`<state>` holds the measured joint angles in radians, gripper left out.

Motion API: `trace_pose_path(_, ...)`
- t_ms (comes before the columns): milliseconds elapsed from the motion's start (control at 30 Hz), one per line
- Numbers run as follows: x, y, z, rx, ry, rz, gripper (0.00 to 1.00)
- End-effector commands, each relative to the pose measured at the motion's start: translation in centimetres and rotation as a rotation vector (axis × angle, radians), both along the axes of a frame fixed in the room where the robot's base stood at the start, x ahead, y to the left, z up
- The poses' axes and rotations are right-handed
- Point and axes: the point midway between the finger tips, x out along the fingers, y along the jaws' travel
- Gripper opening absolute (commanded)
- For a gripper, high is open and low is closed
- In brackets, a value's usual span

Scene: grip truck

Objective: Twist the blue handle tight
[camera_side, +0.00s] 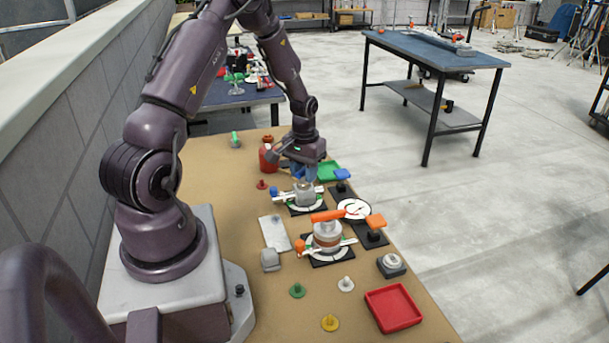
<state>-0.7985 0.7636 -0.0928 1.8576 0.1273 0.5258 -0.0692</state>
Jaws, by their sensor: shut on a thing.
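The blue handle (304,172) sits on top of a grey fixture (305,195), which stands on a white round dial with a black base. My gripper (305,178) points down over this fixture and is shut on the blue handle. The jaws hide much of the handle, so its exact angle cannot be told.
Nearer stands a similar fixture (327,238) with an orange handle (326,216). A round white gauge (354,209) is to the right. A low wall (55,95) runs along the left.

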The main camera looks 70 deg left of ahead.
Motion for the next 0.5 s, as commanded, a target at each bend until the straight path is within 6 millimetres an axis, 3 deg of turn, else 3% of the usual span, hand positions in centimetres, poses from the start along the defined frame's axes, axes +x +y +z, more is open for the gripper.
trace_pose_path(500,0.0,0.03,0.01,0.001,-0.001,-0.459,0.12)
